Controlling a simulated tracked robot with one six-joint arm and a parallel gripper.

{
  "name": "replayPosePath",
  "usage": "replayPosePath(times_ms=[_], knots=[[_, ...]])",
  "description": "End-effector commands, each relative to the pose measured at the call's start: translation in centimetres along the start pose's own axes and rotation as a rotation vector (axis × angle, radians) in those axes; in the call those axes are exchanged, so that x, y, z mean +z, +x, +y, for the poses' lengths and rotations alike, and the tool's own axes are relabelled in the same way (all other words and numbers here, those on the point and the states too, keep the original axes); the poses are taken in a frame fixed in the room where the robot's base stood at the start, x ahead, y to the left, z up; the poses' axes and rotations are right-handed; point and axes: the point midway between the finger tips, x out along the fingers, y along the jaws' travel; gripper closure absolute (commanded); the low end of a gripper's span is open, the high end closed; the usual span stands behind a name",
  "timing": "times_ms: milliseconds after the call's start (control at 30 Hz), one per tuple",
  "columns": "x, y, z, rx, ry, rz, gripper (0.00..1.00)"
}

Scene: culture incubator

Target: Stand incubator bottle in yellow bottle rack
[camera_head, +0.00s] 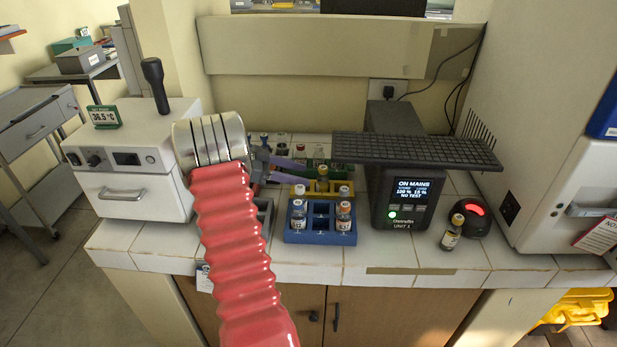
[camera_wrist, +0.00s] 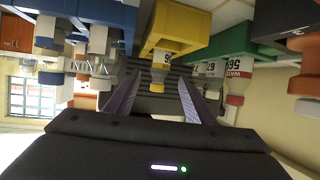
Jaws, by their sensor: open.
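The yellow bottle rack (camera_head: 334,188) stands on the tiled counter behind the blue rack. A clear bottle with a yellow cap (camera_head: 322,171) stands upright in it. My gripper (camera_head: 308,172) is open, its purple fingers pointing right, just left of this bottle's top. In the wrist view, which is upside down, the yellow rack (camera_wrist: 185,25) and its bottle (camera_wrist: 157,60) show beyond my open gripper (camera_wrist: 158,92); the cap appears between the fingers, with no contact visible. The white incubator (camera_head: 125,150) at the left has its front door shut. I cannot tell whether this is the incubator bottle.
A blue rack (camera_head: 320,238) with several bottles stands in front, a grey rack (camera_head: 265,210) at its left, and a green rack (camera_head: 345,172) behind. A dark unit (camera_head: 400,205) with an overhanging grid plate stands right. Another bottle (camera_head: 452,233) stands beside a black device (camera_head: 472,215).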

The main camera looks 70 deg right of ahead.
Motion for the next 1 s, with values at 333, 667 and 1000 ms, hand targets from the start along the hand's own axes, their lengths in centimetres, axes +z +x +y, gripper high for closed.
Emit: replayPosePath(times_ms=[333, 667, 1000], knots=[[0.0, -1.22, 0.06, 0.002, -0.001, 0.0, 0.51], [0.0, -1.21, 0.05, 0.001, -0.001, 0.0, 0.51], [0.0, -1.2, 0.04, 0.001, -0.001, 0.0, 0.51]])
